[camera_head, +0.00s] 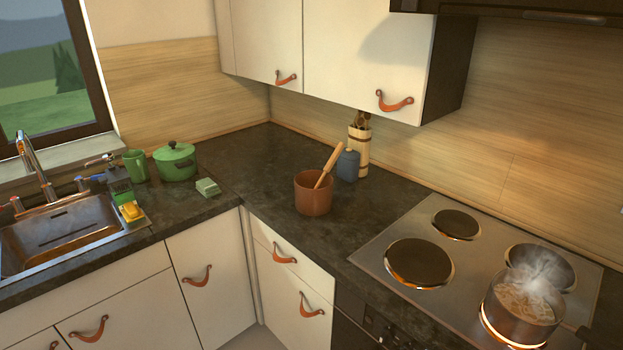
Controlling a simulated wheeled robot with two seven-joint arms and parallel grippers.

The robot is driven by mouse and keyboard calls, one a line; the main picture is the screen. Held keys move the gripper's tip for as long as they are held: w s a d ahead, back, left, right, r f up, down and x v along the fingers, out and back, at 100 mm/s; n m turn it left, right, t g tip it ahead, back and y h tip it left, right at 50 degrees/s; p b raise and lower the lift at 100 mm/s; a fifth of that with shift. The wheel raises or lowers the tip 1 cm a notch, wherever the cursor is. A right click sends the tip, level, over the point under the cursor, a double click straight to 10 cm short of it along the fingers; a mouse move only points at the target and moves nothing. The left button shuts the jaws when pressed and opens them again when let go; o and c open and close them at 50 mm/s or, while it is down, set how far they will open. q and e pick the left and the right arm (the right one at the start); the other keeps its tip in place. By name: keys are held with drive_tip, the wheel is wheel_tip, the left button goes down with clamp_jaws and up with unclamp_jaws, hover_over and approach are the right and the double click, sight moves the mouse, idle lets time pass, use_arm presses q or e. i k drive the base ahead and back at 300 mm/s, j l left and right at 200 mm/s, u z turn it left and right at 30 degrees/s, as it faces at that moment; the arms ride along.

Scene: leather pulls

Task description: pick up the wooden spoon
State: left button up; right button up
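A wooden spoon (328,165) leans in a brown-red pot (313,196) on the dark countertop, near the corner. Its handle sticks up and tilts to the upper right; its lower end is hidden inside the pot. Neither of my grippers shows in the head view.
A blue jar (348,165) stands close behind the pot. A steaming pan (523,305) sits on a glowing burner of the stove (470,267) at right. A green pot (175,161), green mug (136,165) and sink (62,236) are at left. Wall cabinets (365,55) hang above.

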sight(341, 146)
drive_tip(key=i+j, duration=0.25)
drive_tip(key=i, duration=0.15)
drive_tip(key=i+j, duration=0.2)
drive_tip(key=i, duration=0.25)
drive_tip(key=i+j+u, duration=0.1)
drive_tip(key=i+j, duration=0.15)
drive_tip(key=i, duration=0.15)
drive_tip(key=i+j, duration=0.2)
drive_tip(key=i, duration=0.2)
